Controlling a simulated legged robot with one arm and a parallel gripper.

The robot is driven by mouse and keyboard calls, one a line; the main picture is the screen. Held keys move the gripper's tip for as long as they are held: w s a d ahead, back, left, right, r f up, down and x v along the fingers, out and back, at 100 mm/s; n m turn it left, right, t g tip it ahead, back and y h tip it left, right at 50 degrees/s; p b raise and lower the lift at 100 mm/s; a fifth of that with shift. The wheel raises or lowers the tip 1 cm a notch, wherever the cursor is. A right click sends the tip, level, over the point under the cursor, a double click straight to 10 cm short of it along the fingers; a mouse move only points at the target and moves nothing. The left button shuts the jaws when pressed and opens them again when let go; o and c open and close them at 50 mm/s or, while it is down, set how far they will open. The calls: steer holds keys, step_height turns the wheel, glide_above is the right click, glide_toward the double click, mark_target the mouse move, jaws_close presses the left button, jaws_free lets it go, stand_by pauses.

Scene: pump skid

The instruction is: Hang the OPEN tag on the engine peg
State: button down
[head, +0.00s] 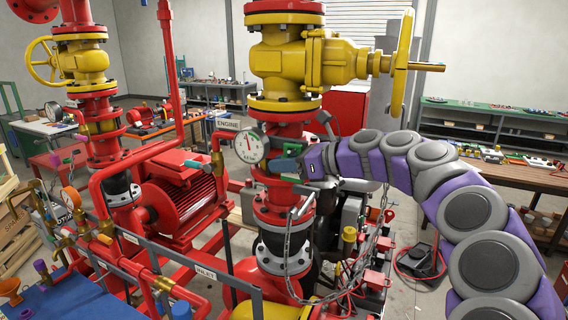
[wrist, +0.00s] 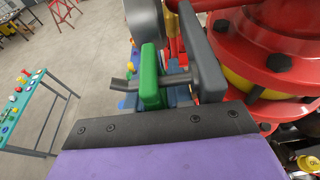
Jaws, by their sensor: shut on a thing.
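My gripper (head: 290,160) reaches in from the right at the pipe behind the white gauge, in the middle of the head view. It is shut on a green piece, likely the OPEN tag (wrist: 150,78), which shows nearly edge-on between the jaws in the wrist view. No lettering on it can be read. A dark bar (wrist: 176,79) crosses beside it; I cannot tell whether they touch. The ENGINE label (head: 228,124) is just left of and above my gripper, beside the gauge. The peg itself cannot be made out; the gauge and jaws may hide it.
The gauge (head: 251,145) is very close to my gripper's left. The red flanged pipe (wrist: 265,45) stands close on the right in the wrist view. A yellow valve (head: 310,62) is above and a hanging chain (head: 287,250) below. A workbench (head: 515,175) stands at the right.

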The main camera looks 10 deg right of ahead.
steer(key=c, duration=1.1)
jaws_free()
steer(key=shift+c, duration=0.2)
steer(key=shift+o, duration=1)
steer(key=shift+s+a+r, duration=0.1)
steer(key=shift+s+a, duration=0.05)
steer(key=shift+s, duration=0.05)
